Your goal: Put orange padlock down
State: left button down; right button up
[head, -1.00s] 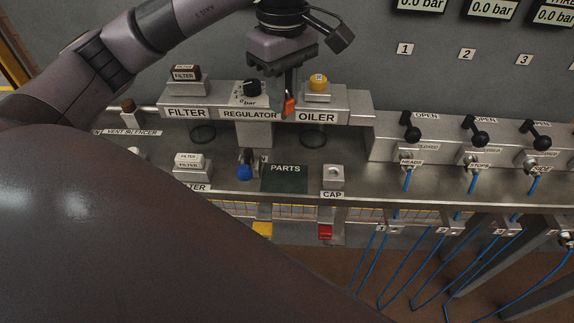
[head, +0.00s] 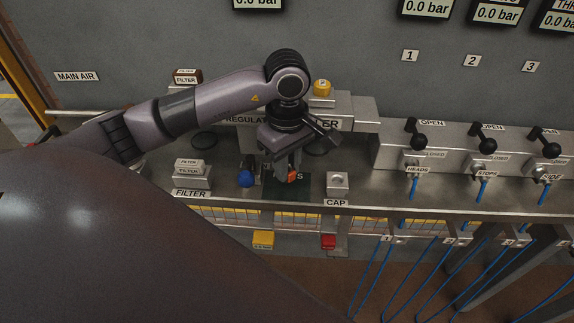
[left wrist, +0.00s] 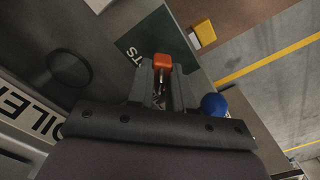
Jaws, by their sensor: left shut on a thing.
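The orange padlock (head: 292,175) is between the fingers of my left gripper (head: 283,172), which is shut on it. In the left wrist view the padlock (left wrist: 162,62) shows at the fingertips (left wrist: 162,80), with its metal shackle between the fingers. The gripper points down over the dark green PARTS mat (head: 288,192) on the bench. The mat also shows in the left wrist view (left wrist: 150,40), beneath and beyond the padlock. I cannot tell whether the padlock touches the mat. My right gripper is not in view.
A blue ball-shaped knob (head: 245,179) stands just left of the mat. The CAP block (head: 337,184) is to its right, and the FILTER block (head: 191,176) is farther left. Valve levers (head: 418,134) line the right side. The bench front edge is close to the mat.

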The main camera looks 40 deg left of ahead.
pick_arm(q)
jog(key=shift+f, duration=0.3)
jog(key=shift+f+b, duration=0.2)
jog(key=shift+b, duration=0.1)
jog(key=c, duration=1)
grip_release()
jog(key=shift+r, duration=0.1)
jog(key=shift+r, duration=0.1)
